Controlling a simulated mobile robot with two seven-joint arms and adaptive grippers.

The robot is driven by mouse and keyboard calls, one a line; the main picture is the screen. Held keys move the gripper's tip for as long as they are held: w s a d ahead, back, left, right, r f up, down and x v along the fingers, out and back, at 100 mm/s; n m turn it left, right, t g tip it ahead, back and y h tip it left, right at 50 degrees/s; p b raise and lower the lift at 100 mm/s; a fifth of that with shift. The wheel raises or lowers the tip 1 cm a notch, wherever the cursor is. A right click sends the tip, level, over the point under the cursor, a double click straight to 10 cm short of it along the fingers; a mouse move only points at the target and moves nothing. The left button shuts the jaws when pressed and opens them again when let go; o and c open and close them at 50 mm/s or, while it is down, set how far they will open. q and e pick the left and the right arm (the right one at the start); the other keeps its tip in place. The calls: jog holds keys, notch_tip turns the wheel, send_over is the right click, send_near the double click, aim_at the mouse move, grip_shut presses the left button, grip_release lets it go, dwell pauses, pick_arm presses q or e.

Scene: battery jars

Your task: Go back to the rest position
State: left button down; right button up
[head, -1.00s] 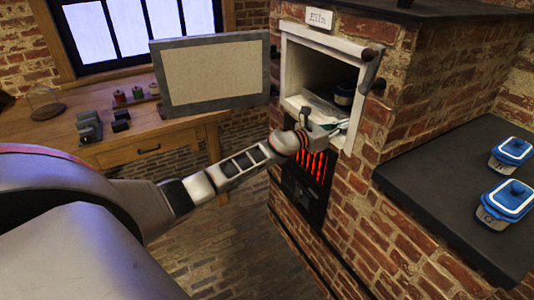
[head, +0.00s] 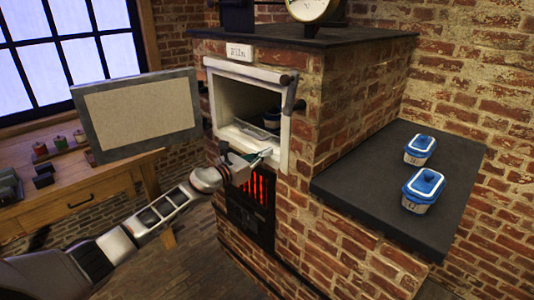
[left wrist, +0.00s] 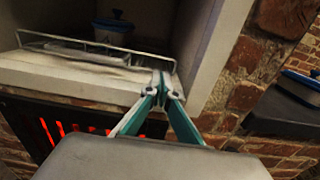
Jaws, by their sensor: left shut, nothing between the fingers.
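My left gripper (head: 262,157) is at the lower front lip of the kiln opening. Its teal fingers (left wrist: 165,92) are closed together and empty in the left wrist view. The brick kiln (head: 310,120) has a white-framed opening (head: 240,92). Inside stands a jar with a blue lid (head: 272,119), behind a wire rack (head: 245,138); the jar also shows in the left wrist view (left wrist: 113,30), beyond the fingers and apart from them. My right gripper is not in view.
The kiln's framed door panel (head: 140,115) stands open left of the opening, near my left arm. Red bars (head: 257,190) glow below. Two blue-lidded jars, one farther (head: 420,150) and one nearer (head: 424,190), stand on the dark slab (head: 365,180). A wooden table (head: 100,185) is at left.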

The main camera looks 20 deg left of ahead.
pick_arm(q)
jog(key=v, duration=0.8)
jog(key=s+d+f+n+g+y+p, duration=0.1)
jog(key=s+d+f+n, duration=0.4)
jog(key=s+f+n, duration=0.35)
jog(key=s+d+f+n+y, duration=0.1)
jog(key=s+d+f+n, duration=0.3)
jog(key=s+f+n, duration=0.4)
jog(key=s+d+f+n+g+y, duration=0.1)
jog(key=s+d+f+n+g, duration=0.1)
jog(key=s+f+n, duration=0.5)
jog(key=s+d+f+n+g+y+p, duration=0.1)
jog(key=s+d+f+n+g, duration=0.2)
jog(key=s+f+n, duration=0.4)
jog(key=s+d+n, duration=0.1)
jog(key=s+n, duration=0.5)
jog(key=s, duration=0.2)
jog(key=shift+s, duration=0.35)
